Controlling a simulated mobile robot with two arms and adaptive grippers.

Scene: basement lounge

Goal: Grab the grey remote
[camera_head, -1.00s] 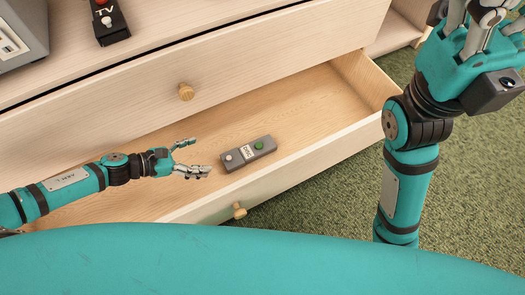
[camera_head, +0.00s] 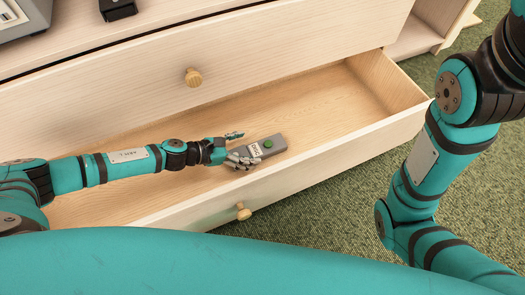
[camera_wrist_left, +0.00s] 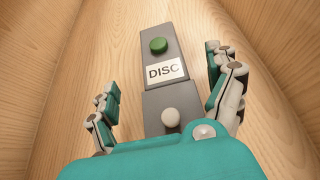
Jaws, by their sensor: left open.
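The grey remote (camera_head: 262,147) lies in the open lower drawer. It has a green button and a white label; in the left wrist view the remote (camera_wrist_left: 161,99) shows the label "DISC", a green button at its far end and a white button at its near end. My left gripper (camera_head: 238,147) is open at the remote's left end. In the left wrist view its fingers (camera_wrist_left: 168,88) stand apart on either side of the remote, with gaps showing on both sides. My right arm comes in at the right, but its gripper is out of view.
The drawer (camera_head: 300,105) is otherwise bare, with a front wall and a wooden knob (camera_head: 243,211). The closed drawer above has a knob (camera_head: 193,77). A black object (camera_head: 117,8) and a grey box (camera_head: 22,15) stand on top. Green carpet (camera_head: 345,205) lies in front.

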